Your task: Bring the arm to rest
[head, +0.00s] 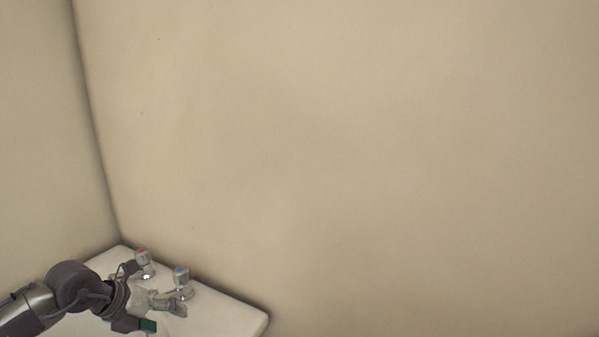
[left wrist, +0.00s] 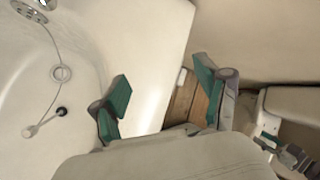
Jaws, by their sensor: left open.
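My left arm comes in from the lower left of the head view. Its gripper (head: 150,312) is over the white sink (head: 226,316), close to the taps as seen from the head. In the left wrist view the same gripper (left wrist: 165,98) has its two green-padded fingers spread well apart, with nothing between them. Below the gap are the sink's edge and a strip of brown wood.
A red-topped tap (head: 143,262) and a blue-topped tap (head: 181,281) stand at the sink's back. The basin's drain (left wrist: 61,73) and a plug (left wrist: 62,111) on a chain show in the wrist view. Bare beige walls (head: 350,150) fill most of the head view.

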